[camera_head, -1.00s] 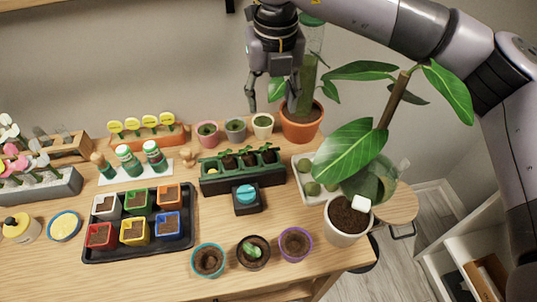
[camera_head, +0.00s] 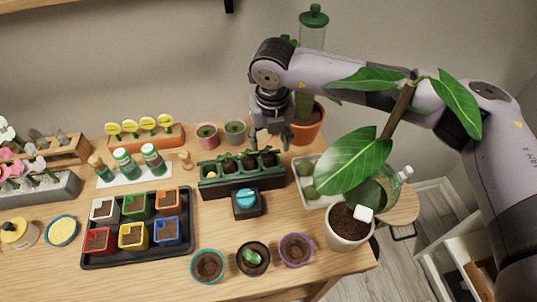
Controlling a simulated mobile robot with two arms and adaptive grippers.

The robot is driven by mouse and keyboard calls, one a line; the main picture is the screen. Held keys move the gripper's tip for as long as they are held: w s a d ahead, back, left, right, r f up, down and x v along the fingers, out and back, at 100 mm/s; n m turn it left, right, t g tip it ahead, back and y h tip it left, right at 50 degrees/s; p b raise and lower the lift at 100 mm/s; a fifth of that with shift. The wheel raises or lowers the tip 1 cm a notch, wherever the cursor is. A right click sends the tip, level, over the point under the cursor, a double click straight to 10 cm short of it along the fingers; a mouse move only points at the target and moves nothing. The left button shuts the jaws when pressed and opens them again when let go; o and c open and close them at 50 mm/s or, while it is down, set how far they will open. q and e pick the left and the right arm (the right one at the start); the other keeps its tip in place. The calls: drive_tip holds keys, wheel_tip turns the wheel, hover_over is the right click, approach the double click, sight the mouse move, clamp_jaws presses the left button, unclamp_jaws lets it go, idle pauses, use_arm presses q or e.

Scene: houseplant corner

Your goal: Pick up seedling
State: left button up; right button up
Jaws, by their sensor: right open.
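A dark green seedling tray (camera_head: 243,180) stands in the middle of the table. Several dark soil plugs with small green seedlings sit in a row in it, one of them the seedling (camera_head: 248,161) near the middle. A yellow round thing lies in its left cell. My right gripper (camera_head: 270,142) is open and empty, pointing down over the right part of the tray. Its fingers partly cover the back of the tray, so their exact height above the seedlings cannot be told. My left gripper is not in view.
A terracotta pot (camera_head: 308,124) stands close right of my gripper. A big-leaved plant in a white pot (camera_head: 347,235) rises at the right. Several small pots, including the teal pot (camera_head: 208,266), line the front. A black tray (camera_head: 94,262) holds coloured pots.

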sight(268, 156)
drive_tip(key=f+p, duration=0.2)
drive_tip(key=f, duration=0.3)
drive_tip(key=shift+w+a+f+p, duration=0.2)
drive_tip(key=shift+w+p, duration=0.1)
drive_tip(key=shift+p, duration=0.1)
drive_tip(key=shift+f, duration=0.25)
drive_tip(key=shift+c, duration=0.4)
drive_tip(key=c, duration=0.8)
